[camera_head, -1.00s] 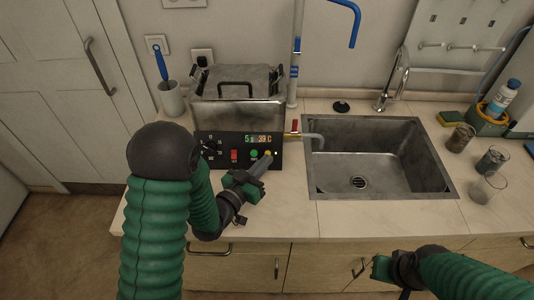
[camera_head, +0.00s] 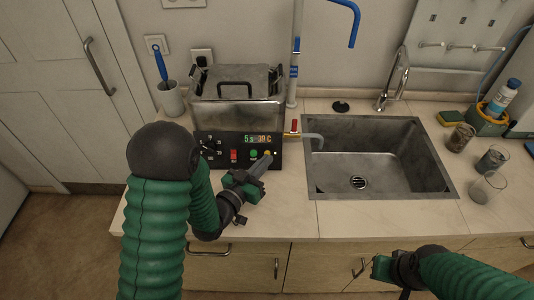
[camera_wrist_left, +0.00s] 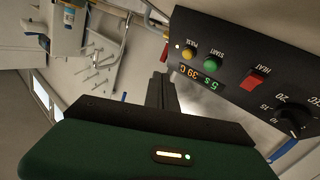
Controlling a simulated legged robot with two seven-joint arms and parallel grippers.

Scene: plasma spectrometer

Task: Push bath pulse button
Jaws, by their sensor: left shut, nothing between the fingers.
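The bath's black control panel (camera_head: 222,140) fronts a metal bath (camera_head: 237,112) on the counter. The yellow pulse button (camera_wrist_left: 189,52) shows clearly in the left wrist view, beside the green start button (camera_wrist_left: 211,62). In the head view the pulse button (camera_head: 267,153) sits right at my left fingertips. My left gripper (camera_head: 265,160) is shut and empty, pointing up and right at the panel's right end. Its dark fingers (camera_wrist_left: 160,85) also show in the wrist view; contact with the button cannot be told. My right gripper (camera_head: 380,268) is low at the front, its fingers unclear.
A red heat switch (camera_head: 234,155) and a dial (camera_head: 208,147) are on the same panel. A red-handled tap (camera_head: 294,127) stands beside the panel's right end. A sink (camera_head: 375,185) lies to the right, with several glasses beyond it. The counter front is clear.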

